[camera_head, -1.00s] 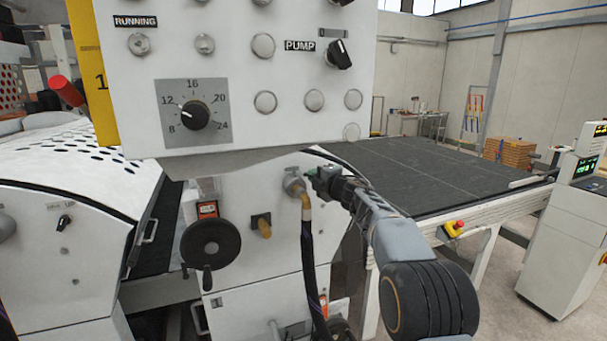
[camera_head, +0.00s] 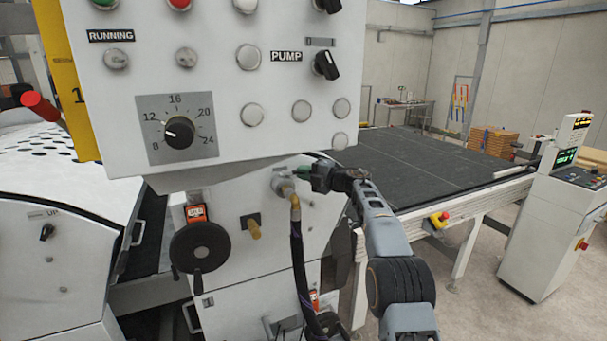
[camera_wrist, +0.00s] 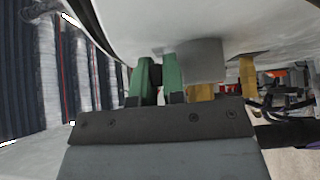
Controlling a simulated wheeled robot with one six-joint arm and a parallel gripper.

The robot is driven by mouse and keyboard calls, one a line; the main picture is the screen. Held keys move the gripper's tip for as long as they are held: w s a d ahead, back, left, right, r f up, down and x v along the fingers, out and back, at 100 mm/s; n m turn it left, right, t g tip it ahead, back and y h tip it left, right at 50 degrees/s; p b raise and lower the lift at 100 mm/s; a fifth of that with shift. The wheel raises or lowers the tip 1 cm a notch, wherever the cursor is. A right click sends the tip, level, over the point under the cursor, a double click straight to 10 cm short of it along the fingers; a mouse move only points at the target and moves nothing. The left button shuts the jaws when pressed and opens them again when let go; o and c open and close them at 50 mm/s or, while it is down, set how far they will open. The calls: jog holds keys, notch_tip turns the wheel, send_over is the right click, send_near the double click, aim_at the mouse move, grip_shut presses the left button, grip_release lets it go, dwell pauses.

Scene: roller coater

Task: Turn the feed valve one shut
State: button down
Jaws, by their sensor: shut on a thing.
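The feed valve (camera_head: 284,185) is a grey fitting on the white machine front, with a brass elbow and a dark hose running down from it. My gripper (camera_head: 304,172) is at the valve's right side, under the control panel. In the wrist view, my gripper's green fingertips (camera_wrist: 158,78) are closed on a small dark part between them, which I take for the valve's handle; it is mostly hidden. The grey valve body (camera_wrist: 202,62) is right beside the fingertips. The handle's angle cannot be told.
The control panel (camera_head: 225,120) overhangs just above my gripper. A black handwheel (camera_head: 200,247) and a brass fitting (camera_head: 252,227) are to the left. A dark conveyor bed (camera_head: 430,165) lies behind my arm. A grey console (camera_head: 545,235) stands at right, with open floor before it.

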jog(key=shift+w+g, duration=0.1)
jog(key=shift+g, duration=0.2)
dwell(0.4)
jog(key=c, duration=1.2)
grip_release()
jog(key=b+v, duration=0.6)
jog(key=v, duration=0.7)
jog(key=shift+d+f, duration=0.2)
jog(key=shift+d, duration=0.15)
